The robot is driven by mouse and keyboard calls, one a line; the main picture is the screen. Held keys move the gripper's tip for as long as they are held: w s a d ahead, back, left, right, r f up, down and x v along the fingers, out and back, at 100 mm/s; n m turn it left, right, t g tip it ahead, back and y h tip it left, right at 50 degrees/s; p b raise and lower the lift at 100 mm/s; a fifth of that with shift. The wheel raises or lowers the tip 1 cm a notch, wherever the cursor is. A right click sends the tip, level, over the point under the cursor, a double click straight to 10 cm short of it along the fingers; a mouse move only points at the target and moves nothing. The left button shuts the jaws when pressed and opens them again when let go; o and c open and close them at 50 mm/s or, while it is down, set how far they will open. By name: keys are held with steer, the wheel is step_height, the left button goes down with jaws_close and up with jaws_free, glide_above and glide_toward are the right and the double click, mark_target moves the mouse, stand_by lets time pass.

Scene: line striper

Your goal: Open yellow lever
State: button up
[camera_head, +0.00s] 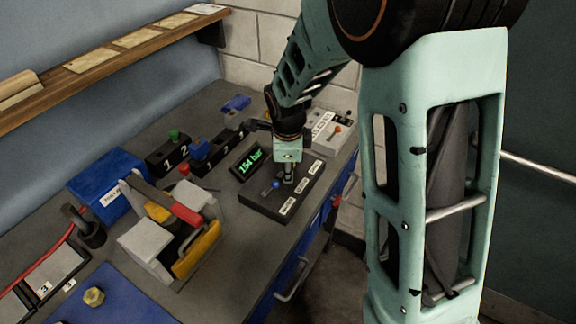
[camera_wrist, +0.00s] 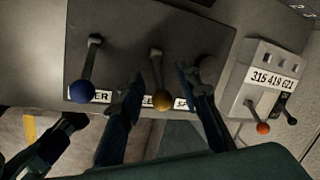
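The yellow lever (camera_wrist: 160,90) is in the middle of a dark lever panel (camera_wrist: 125,25) in the wrist view. It has a short metal stem and a round yellow knob. My gripper (camera_wrist: 159,78) is open, with one finger on each side of this lever. I cannot tell whether either finger touches it. In the head view my gripper (camera_head: 288,178) reaches down over the same panel (camera_head: 262,207), and the yellow knob cannot be made out there. A blue-knobbed lever (camera_wrist: 82,85) stands to the left. My right finger covers part of the panel's right side.
A light box with an orange-knobbed lever (camera_wrist: 262,126) sits right of the panel. A green display (camera_head: 250,164) reading 154 bar stands behind the panel. A grey caddy with a red handle (camera_head: 172,200) and a blue box (camera_head: 108,183) are to the left.

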jaws_close()
